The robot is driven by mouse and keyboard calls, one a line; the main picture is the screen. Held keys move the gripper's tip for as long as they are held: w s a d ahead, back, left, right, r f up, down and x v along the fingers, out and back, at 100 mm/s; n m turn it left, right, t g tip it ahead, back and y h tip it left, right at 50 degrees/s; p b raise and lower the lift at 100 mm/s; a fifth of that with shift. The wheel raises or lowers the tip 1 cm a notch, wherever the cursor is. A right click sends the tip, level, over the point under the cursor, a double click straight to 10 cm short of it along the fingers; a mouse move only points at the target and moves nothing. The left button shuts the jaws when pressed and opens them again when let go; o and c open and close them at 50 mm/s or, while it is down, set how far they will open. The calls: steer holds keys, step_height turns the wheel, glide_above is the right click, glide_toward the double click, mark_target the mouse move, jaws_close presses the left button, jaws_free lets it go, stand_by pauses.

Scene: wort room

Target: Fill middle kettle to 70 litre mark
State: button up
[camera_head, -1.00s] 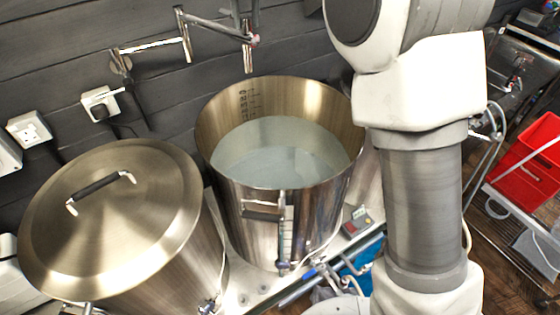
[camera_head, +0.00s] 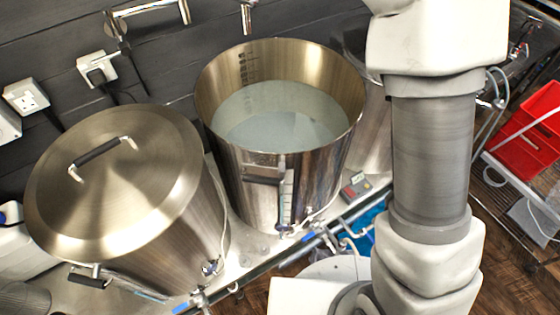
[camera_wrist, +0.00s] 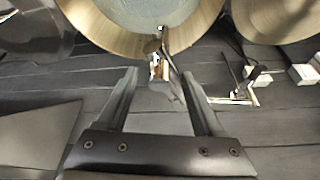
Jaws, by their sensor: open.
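The middle kettle (camera_head: 262,190) is an open steel pot holding cloudy water (camera_head: 282,118). Dark scale marks (camera_head: 246,68) run down its inner back wall; the visible marks sit above the water surface, and their numbers are too small to read. A jointed metal spout (camera_head: 248,14) hangs behind and above the kettle, cut off by the top edge; no stream shows. In the wrist view my gripper (camera_wrist: 160,77) is open and empty. A metal tap fitting (camera_wrist: 157,62) appears between and beyond its fingertips, near the kettle rim (camera_wrist: 108,35). Contact cannot be told.
A lidded steel kettle (camera_head: 120,185) stands at left. A second jointed pipe (camera_head: 150,10) and wall sockets (camera_head: 27,96) are on the dark plank wall. A small grey-red box (camera_head: 356,186) lies right of the middle kettle. Red crates (camera_head: 525,140) stand at far right.

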steer(key=v, duration=1.7)
steer(key=s+d+f+m+b, duration=0.1)
steer(key=s+d+f, duration=0.1)
steer(key=s+d, duration=0.15)
steer(key=s+d+f+b, duration=0.1)
steer(key=s+d+f, duration=0.15)
steer(key=d, duration=0.25)
steer(key=s+d+f+m+b, duration=0.1)
steer(key=s+d+f, duration=0.4)
steer(key=s+f, duration=0.2)
steer(key=s+d+f+m+t+h+b, duration=0.1)
steer(key=s+d+f, duration=0.4)
steer(key=f, duration=0.5)
steer(key=s+d+f+m+h+b, duration=0.1)
steer(key=s+d+f+m+b, duration=0.1)
steer(key=s+d+f, duration=0.3)
steer(key=s+f+b, duration=0.1)
steer(key=s+f, duration=0.3)
steer(key=shift+s+d+t, duration=0.15)
steer(key=shift+s+t, duration=0.05)
steer(key=shift+t, duration=0.1)
steer(key=shift+c, duration=1.4)
steer(key=shift+s, duration=0.1)
